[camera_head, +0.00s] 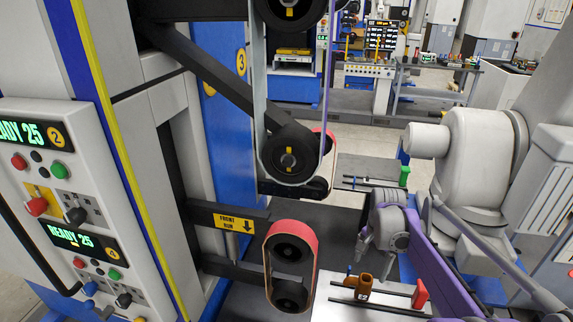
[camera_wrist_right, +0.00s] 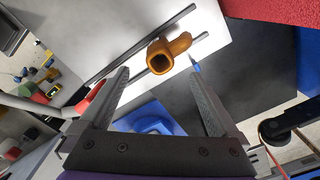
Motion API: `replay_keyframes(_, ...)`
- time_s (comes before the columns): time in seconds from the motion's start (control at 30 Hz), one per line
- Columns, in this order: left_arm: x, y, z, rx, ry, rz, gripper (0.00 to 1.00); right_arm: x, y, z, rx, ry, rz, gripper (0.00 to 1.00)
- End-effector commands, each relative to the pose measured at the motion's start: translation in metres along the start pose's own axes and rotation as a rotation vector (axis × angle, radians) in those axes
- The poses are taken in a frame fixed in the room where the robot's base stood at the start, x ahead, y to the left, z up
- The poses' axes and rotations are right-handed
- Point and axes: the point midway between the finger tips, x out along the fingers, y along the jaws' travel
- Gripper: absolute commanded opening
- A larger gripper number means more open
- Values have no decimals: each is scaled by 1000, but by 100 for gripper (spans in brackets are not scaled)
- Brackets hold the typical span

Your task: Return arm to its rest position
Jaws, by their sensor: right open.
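My right gripper (camera_head: 364,241) is at the end of the purple and grey arm, above the white fixture tray (camera_head: 328,312). In the right wrist view its two fingers (camera_wrist_right: 159,76) stand wide apart with nothing held between them. An orange-brown pipe-like part (camera_head: 364,285) rests on the tray by the dark rails. It also shows in the right wrist view (camera_wrist_right: 158,58), beyond the fingertips and apart from them. My left gripper is in neither view.
A belt machine with a red belt (camera_head: 306,237) stands just left of the gripper. A red block (camera_head: 419,294) sits at the tray's right end, and a blue-tipped pin (camera_wrist_right: 196,66) is near the part. A control panel (camera_head: 62,190) is at far left.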

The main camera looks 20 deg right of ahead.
Motion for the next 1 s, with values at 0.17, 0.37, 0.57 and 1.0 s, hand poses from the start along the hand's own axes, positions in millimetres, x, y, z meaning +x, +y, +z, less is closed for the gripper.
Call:
replay_keyframes(0.17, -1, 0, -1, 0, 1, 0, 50, -7, 1, 16, -55, 15, -15, 97)
replay_keyframes(0.37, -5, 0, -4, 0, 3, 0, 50, -26, 11, 72, -270, 75, -72, 97)
replay_keyframes(0.57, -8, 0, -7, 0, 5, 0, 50, -35, 32, 132, -520, 155, -133, 97)
replay_keyframes(1.0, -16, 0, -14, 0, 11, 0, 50, -14, 95, 236, -1029, 350, -250, 97)
